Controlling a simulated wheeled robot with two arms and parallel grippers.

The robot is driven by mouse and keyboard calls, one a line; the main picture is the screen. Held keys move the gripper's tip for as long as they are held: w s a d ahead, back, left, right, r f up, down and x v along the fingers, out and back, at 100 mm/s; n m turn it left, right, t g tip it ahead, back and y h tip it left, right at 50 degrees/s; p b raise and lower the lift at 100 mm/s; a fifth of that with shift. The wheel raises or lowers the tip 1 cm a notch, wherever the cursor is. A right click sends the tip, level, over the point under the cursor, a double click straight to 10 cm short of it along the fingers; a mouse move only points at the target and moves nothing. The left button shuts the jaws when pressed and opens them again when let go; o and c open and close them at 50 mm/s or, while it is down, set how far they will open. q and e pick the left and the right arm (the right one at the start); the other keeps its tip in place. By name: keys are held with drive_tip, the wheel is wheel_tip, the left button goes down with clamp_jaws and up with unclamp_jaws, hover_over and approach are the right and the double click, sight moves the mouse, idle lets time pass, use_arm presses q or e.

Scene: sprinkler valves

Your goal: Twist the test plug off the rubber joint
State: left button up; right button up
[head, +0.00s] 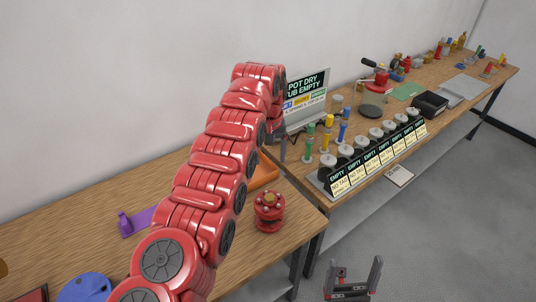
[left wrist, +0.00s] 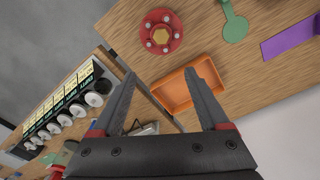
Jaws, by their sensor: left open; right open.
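The rubber joint (head: 268,217) is a red flanged piece standing upright near the right edge of the near wooden table. The test plug (head: 269,198), a brass hex head, sits in its top. In the left wrist view the joint (left wrist: 149,46) and the plug (left wrist: 160,35) show from above, beyond my fingertips. My left gripper (head: 277,145) is up behind the joint in the head view, partly hidden by my red arm. In the left wrist view it (left wrist: 160,74) is open and empty, apart from the joint. My right gripper (head: 355,265) is open and empty over the floor at the bottom.
An orange tray (left wrist: 166,93) lies beside the joint, partly behind my left finger. A green tag (left wrist: 235,27) and purple piece (head: 139,221) lie nearby. A second bench carries a row of small labelled pots (head: 375,155). A gap separates the tables.

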use_arm(q)
drive_tip(key=s+r, duration=0.1)
drive_tip(key=b, duration=1)
hover_over(270, 197)
drive_tip(key=shift+g, duration=0.3)
wheel_tip(270, 197, down, 10)
drive_tip(key=shift+d+p, duration=0.15)
drive_tip(key=shift+p, duration=0.8)
drive_tip(key=f, duration=0.2)
drive_tip(key=f+p, duration=0.1)
drive_tip(key=f, duration=0.1)
drive_tip(key=f+p, duration=0.1)
drive_tip(key=f, duration=0.1)
drive_tip(key=shift+a+f, duration=0.15)
drive_tip(key=shift+a, duration=0.15)
drive_tip(key=shift+w+d+f, duration=0.1)
drive_tip(key=shift+f, duration=0.4)
